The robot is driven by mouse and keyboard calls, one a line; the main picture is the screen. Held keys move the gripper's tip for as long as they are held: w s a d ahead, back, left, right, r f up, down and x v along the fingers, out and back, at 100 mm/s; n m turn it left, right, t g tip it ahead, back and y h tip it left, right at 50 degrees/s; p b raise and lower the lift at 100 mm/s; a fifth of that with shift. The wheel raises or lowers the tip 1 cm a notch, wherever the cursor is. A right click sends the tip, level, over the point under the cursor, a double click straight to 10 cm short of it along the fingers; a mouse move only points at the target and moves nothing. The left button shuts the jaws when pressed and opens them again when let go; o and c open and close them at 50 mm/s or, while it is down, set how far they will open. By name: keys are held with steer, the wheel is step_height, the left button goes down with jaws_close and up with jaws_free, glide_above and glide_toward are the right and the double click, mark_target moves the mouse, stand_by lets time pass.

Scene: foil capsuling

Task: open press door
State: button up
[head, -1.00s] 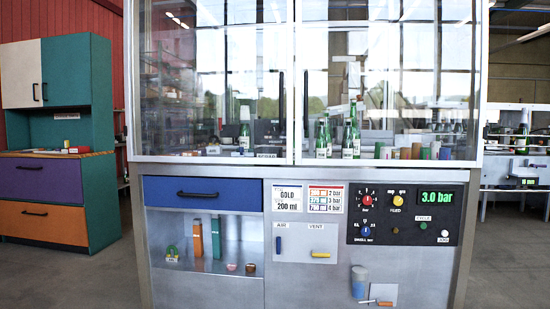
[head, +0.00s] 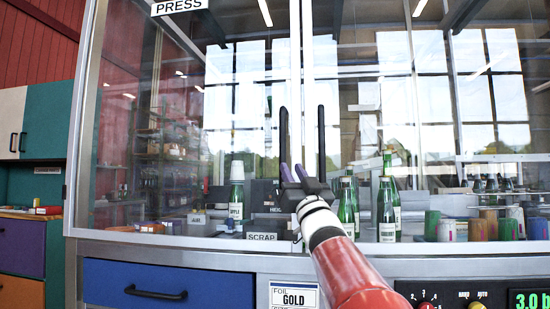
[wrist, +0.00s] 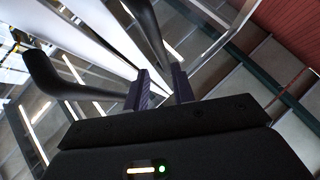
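The press (head: 180,235) is a metal cabinet with closed clear doors, a left door (head: 190,120) and a right door (head: 400,110), meeting at a central frame. Each has an upright black bar handle near the middle: the left handle (head: 284,135) and the right handle (head: 320,135). My gripper (head: 294,173) is at the lower part of the left handle. In the wrist view its two purple-padded fingers (wrist: 160,88) are apart, with one black handle (wrist: 150,32) reaching toward the gap between them. The other handle (wrist: 75,82) lies left of the fingers. Contact cannot be told.
Behind the glass stand green bottles (head: 386,205), coloured cups (head: 480,225) and a SCRAP box (head: 262,237). Below are a blue drawer (head: 170,285) and a control panel (head: 460,295). A teal cabinet (head: 45,130) stands at the left.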

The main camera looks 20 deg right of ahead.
mark_target(284, 153)
steer(key=shift+y, duration=0.5)
steer(key=p+x, duration=0.1)
steer(key=x, duration=0.3)
steer(key=p+x, duration=0.2)
steer(key=x, duration=0.2)
steer(key=shift+s+r, duration=0.15)
steer(key=shift+r, duration=0.15)
jaws_close()
